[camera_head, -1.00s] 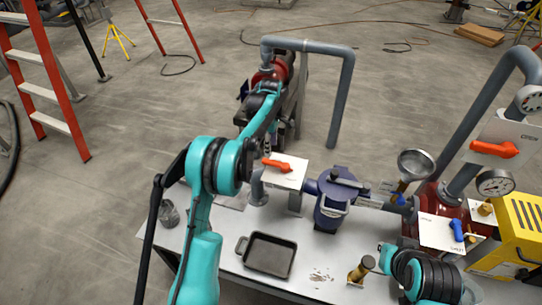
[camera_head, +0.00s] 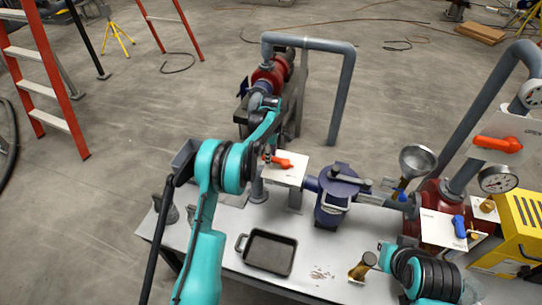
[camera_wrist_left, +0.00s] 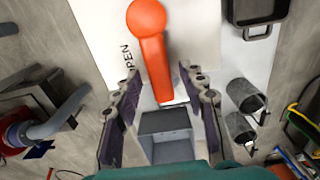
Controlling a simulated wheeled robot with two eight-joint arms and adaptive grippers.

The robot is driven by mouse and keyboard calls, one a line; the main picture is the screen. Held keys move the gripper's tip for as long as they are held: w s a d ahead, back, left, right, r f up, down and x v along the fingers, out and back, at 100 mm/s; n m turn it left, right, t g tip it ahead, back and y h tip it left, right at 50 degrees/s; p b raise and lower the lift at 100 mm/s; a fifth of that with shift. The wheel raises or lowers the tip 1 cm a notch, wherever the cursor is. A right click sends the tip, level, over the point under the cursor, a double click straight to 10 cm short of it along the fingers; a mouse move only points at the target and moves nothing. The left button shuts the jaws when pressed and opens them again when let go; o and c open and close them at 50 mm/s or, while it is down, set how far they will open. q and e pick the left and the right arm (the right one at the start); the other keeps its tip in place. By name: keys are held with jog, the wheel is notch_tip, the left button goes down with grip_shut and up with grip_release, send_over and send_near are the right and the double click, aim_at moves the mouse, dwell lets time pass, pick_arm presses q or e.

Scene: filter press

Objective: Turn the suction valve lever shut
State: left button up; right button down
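The orange suction valve lever (camera_head: 283,162) lies over a white plate (camera_head: 293,178) on the pipework at the middle of the bench. In the left wrist view the lever (camera_wrist_left: 152,55) runs from its round hub at the top down toward my left gripper (camera_wrist_left: 163,104). "PEN" of a label shows on the plate beside it. The gripper's two fingers are open. The lever's free end is between or just ahead of the fingertips, with gaps on both sides; contact is not visible. In the head view my forearm partly hides this gripper. My right gripper is out of view.
A blue strainer (camera_head: 335,200) stands right of the plate. A black tray (camera_head: 267,254), a brass fitting (camera_head: 362,267) and a grey box (camera_head: 184,156) are around it. Another orange lever (camera_head: 496,143), a funnel (camera_head: 416,162) and gauges stand at the right.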

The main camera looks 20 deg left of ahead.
pick_arm(q)
grip_shut()
